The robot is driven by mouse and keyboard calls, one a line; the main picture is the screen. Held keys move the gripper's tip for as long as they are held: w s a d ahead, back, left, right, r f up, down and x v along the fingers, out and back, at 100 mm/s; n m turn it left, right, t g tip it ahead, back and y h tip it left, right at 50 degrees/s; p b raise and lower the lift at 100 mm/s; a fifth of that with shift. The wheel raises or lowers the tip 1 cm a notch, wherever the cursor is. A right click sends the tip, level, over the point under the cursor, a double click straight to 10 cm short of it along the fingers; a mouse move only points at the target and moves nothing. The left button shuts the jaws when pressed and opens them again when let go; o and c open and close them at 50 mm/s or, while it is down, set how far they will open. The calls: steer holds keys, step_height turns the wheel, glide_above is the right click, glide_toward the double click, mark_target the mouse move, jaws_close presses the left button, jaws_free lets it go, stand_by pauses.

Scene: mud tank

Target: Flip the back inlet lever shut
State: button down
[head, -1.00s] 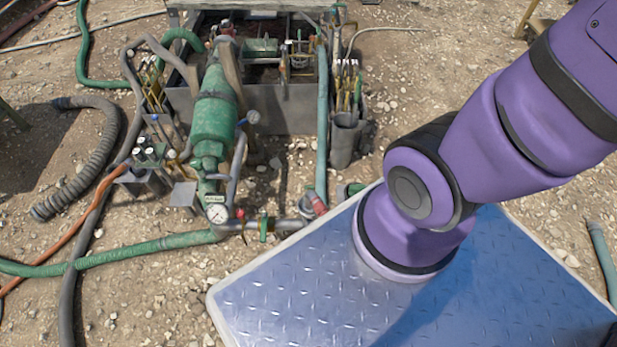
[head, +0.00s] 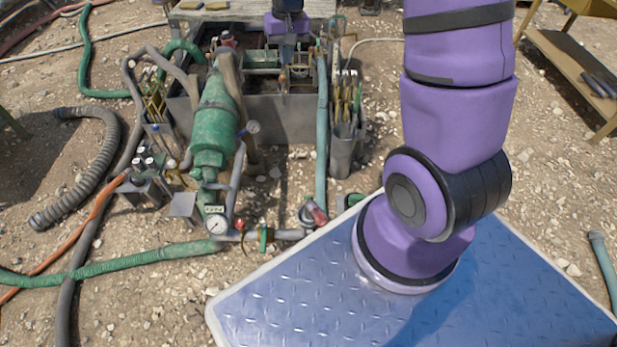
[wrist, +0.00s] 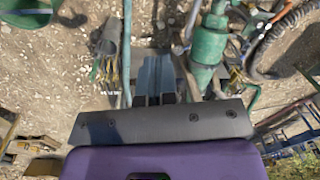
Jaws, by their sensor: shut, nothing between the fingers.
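The grey mud tank (head: 290,115) stands at the back centre in the head view, with the green pump (head: 214,135) at its left. I cannot tell which part is the back inlet lever; my wrist hides part of the tank's back. Small red handles show on the front pipework (head: 318,213) and at the pump's far end (head: 228,40). My gripper (head: 285,72) is over the tank, small and partly lost against its dark inside. In the wrist view my gripper's fingers (wrist: 155,62) are shut and empty, with the green pump (wrist: 209,45) to their right.
A wooden plank (head: 220,10) lies along the tank's back. A grey canister of tools (head: 344,140) and an upright blue-green pipe (head: 321,140) stand at its right. Hoses (head: 85,150) cover the left ground. A wooden bench (head: 575,70) is far right. Gravel right of the canister is clear.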

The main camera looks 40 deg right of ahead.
steer(key=w+d+f+m+g, duration=0.2)
steer(key=d+f, duration=0.1)
steer(key=f, duration=1.6)
steer(key=s+f, duration=0.3)
steer(key=f, duration=0.7)
steer(key=s+a+f+g, duration=0.1)
steer(key=s+f, duration=0.2)
steer(key=f, duration=0.6)
steer(key=s+a+f+m+y, duration=0.1)
steer(key=s+f, duration=0.3)
steer(key=f, duration=0.6)
steer(key=shift+f, duration=0.3)
steer(key=shift+f+g, duration=0.1)
steer(key=shift+g, duration=0.2)
steer(key=shift+s+a+f+g+y, duration=0.1)
steer(key=shift+s+f+g+y, duration=0.1)
steer(key=shift+f, duration=0.25)
steer(key=shift+s+a+f+g+y, duration=0.1)
steer(key=shift+f+g+y, duration=0.1)
steer(key=shift+f, duration=0.2)
steer(key=shift+r, duration=0.1)
